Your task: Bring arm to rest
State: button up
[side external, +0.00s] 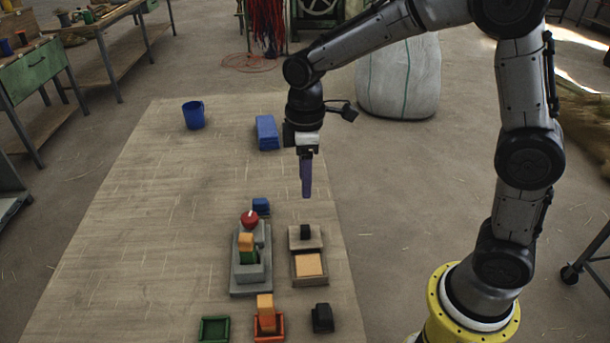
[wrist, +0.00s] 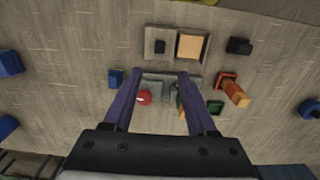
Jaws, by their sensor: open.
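My gripper (side external: 306,190) hangs from my arm, pointing down, above the right side of the work mat (side external: 120,240). In the wrist view my gripper (wrist: 158,78) shows two purple fingers spread apart with nothing between them that they touch. A grey stepped fixture (side external: 249,285) stands on the mat below, carrying a red round knob (side external: 249,218), an orange block (side external: 246,241) and a green block (side external: 249,257). My gripper is apart from all of these.
A grey-and-wood tray (side external: 309,283), a green tray (side external: 214,329), a red tray (side external: 267,337) with an orange block (side external: 265,306), and a black block (side external: 322,317) stand nearer the camera. A blue mug (side external: 193,115) and blue block (side external: 267,132) stand farther back. The mat's left half is clear.

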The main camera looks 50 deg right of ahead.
jog(key=s+d+r+m+t, duration=0.2)
jog(key=s+d+r+t, duration=0.15)
jog(key=s+r, duration=0.6)
jog(key=s+d+f+m+t, duration=0.1)
jog(key=s+m+t, duration=0.1)
jog(key=s+m, duration=0.5)
jog(key=s, duration=0.4)
jog(key=shift+f, duration=0.3)
